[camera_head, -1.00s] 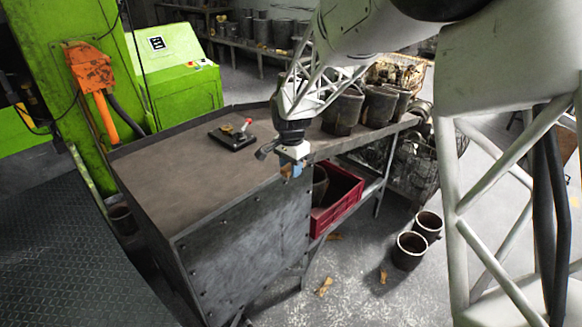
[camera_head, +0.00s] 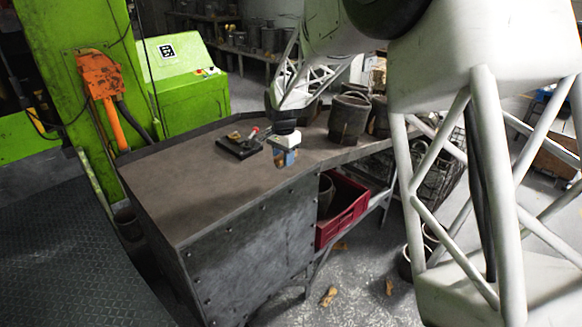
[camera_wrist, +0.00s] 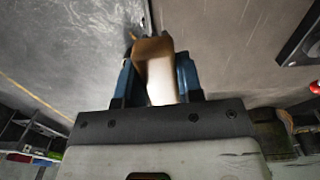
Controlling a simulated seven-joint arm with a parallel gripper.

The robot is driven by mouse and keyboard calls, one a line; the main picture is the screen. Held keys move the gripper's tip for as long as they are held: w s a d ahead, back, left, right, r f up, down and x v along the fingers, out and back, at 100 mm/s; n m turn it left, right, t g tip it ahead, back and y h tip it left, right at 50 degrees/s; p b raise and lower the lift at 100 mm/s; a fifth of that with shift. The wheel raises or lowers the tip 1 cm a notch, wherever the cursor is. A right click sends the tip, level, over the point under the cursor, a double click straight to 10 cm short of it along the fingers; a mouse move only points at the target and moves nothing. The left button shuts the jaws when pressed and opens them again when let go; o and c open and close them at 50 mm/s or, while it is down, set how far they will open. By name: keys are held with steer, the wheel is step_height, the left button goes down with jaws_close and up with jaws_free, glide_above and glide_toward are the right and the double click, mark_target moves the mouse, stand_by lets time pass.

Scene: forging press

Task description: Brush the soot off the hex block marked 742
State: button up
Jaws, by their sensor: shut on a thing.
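My gripper (camera_wrist: 160,85) has blue fingers and is shut on a small brown piece with a pale face (camera_wrist: 154,58). I cannot tell from its shape whether this is a brush. In the head view my gripper (camera_head: 285,158) points down over the right front edge of the brown bench top (camera_head: 205,180). A black plate (camera_head: 238,149) lies on the bench to its left, with a small brassy piece (camera_head: 235,135) and a red-tipped lever (camera_head: 254,130) on it. I can read no 742 and cannot pick out the hex block or soot.
Dark cylindrical pots (camera_head: 348,118) stand on the bench behind and right of my gripper. A red crate (camera_head: 343,210) sits on the shelf below. A green machine (camera_head: 185,80) stands behind the bench. The front left of the bench top is clear.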

steer(key=w+a+r+n, duration=0.1)
steer(key=w+a+r, duration=0.1)
steer(key=w+a, duration=0.85)
steer(key=n, duration=0.2)
glide_toward(235, 135)
steer(key=shift+s+d+f, duration=0.2)
steer(key=shift+s+f, duration=0.25)
steer(key=shift+s, duration=0.15)
steer(key=shift+s+d+f, duration=0.2)
steer(key=shift+s+f, duration=0.2)
steer(key=shift+s, duration=0.15)
steer(key=shift+w+a, duration=0.45)
steer(key=shift+a, duration=0.2)
steer(key=shift+f, duration=0.25)
steer(key=shift+f, duration=1.75)
steer(key=shift+f, duration=0.55)
steer(key=shift+w+d, duration=0.35)
steer(key=shift+w, duration=0.45)
